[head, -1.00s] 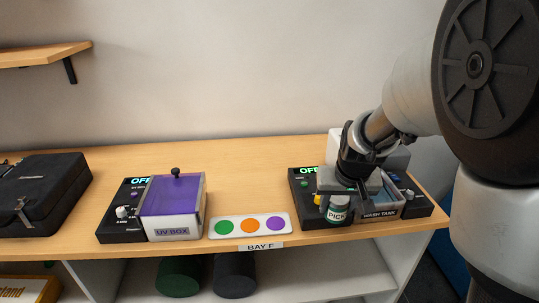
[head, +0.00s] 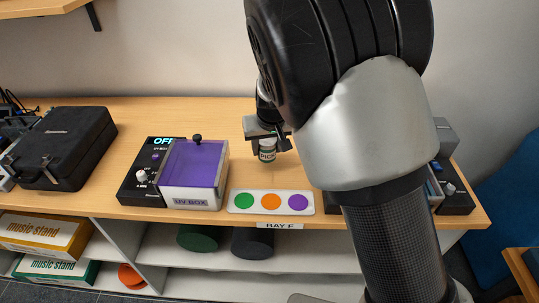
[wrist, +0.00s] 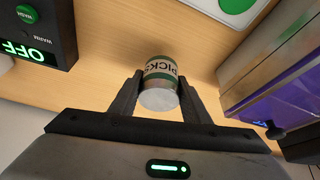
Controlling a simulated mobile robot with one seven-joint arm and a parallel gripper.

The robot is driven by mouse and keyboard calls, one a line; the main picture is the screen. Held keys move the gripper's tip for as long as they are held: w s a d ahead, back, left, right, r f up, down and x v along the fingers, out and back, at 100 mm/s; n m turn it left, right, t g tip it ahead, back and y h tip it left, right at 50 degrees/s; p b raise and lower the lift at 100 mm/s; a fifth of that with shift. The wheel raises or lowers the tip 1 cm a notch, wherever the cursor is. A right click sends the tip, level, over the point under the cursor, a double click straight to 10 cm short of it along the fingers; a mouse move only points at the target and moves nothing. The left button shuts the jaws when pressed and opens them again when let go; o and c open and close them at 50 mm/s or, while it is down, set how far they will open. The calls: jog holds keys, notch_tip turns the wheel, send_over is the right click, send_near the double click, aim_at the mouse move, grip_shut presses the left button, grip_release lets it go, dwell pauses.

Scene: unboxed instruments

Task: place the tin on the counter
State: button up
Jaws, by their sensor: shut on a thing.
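The tin (head: 267,150) is small, with a pale lid and a green and white label reading PICKS. My gripper (head: 268,141) is shut on it, and the tin sits between the two fingers in the wrist view (wrist: 160,82). It is over a bare part of the wooden counter (head: 225,118), behind the card with coloured dots. I cannot tell whether its base touches the counter.
The UV box (head: 190,198) with its purple lid stands to the left, its panel reading OFF. The dotted card (head: 243,210) lies at the front edge. A black case (head: 70,140) is far left. My arm hides much of the right side.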

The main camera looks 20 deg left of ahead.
aim_at(267, 157)
jog(key=shift+f+b, duration=0.35)
jog(key=shift+f, duration=1.75)
jog(key=o, duration=1.1)
jog(key=shift+f, duration=0.1)
